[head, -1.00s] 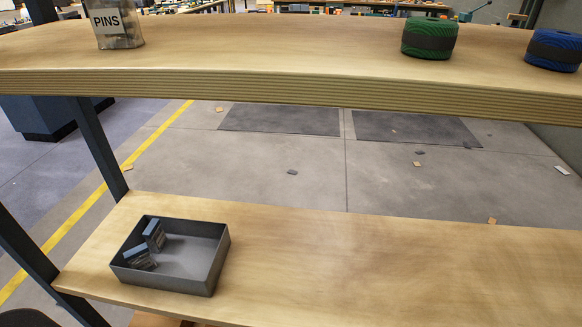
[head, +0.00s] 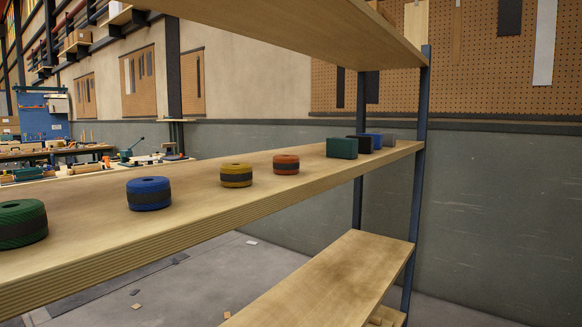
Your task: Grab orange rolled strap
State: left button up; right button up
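The orange rolled strap (head: 286,165) stands on the middle wooden shelf (head: 190,218) in the head view. It is a short orange roll with a dark band around its middle. A yellow rolled strap (head: 236,175) stands to its left and nearer, apart from it. Farther left are a blue rolled strap (head: 149,194) and a green rolled strap (head: 22,221). Neither of my grippers shows in the head view.
A dark green box (head: 342,148) and several black and blue boxes stand right of the orange strap. A blue-grey post (head: 416,190) closes the shelf's right end. An upper shelf (head: 320,35) hangs above. A bare lower shelf (head: 325,280) lies below.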

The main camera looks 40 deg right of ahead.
aim_at(286, 165)
jog(key=z, duration=1.1)
jog(key=i+l, duration=0.1)
jog(key=l, duration=2)
jog(key=i+z, duration=0.05)
